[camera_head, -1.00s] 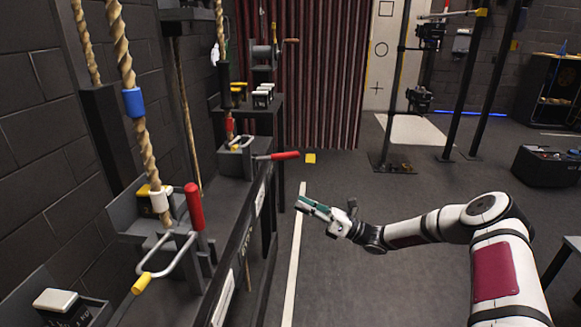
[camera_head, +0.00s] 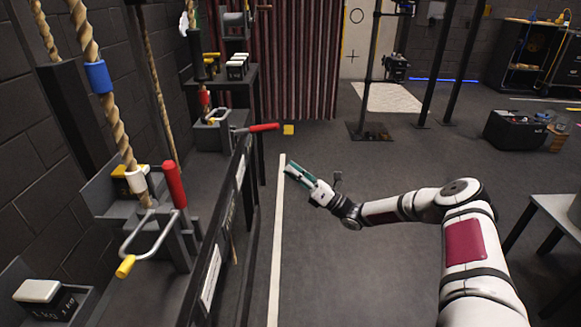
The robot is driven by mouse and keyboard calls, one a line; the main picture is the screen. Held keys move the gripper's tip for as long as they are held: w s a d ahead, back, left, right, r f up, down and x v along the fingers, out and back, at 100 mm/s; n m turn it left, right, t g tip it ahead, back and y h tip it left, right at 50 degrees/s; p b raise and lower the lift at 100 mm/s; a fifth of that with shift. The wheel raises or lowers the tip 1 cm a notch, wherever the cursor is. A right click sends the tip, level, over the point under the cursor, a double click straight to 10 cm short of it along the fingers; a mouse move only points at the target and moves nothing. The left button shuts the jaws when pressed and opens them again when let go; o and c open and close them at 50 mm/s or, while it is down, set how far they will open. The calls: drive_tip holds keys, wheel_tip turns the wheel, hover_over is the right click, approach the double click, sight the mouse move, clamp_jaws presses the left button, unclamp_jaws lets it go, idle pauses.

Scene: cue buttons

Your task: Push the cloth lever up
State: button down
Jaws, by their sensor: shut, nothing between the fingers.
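Two red-handled levers stand along the left rail, and I cannot read which one is labelled cloth. The far lever (camera_head: 263,127) lies almost level, its red handle sticking out to the right over the rail, near the dark red curtain. The near lever (camera_head: 173,186) has its red handle upright, beside a rope. My gripper (camera_head: 290,170), with green finger pads, is shut and empty over the floor. It is to the right of the rail, below and right of the far lever's handle in the picture, and apart from both levers.
The black rail (camera_head: 225,205) runs along the left. A white floor line (camera_head: 277,240) and open floor lie under my arm. A grey table (camera_head: 560,212) stands at the right edge.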

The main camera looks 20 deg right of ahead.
drive_tip(key=b+x, duration=0.2)
drive_tip(key=x, duration=0.5)
drive_tip(key=b, duration=0.1)
approach(252, 130)
drive_tip(key=shift+w+x, duration=0.3)
drive_tip(key=shift+x, duration=1.2)
drive_tip(key=shift+d, duration=0.15)
drive_tip(key=shift+r+g+p, duration=0.3)
drive_tip(key=shift+r+p, duration=0.05)
drive_tip(key=shift+p, duration=0.4)
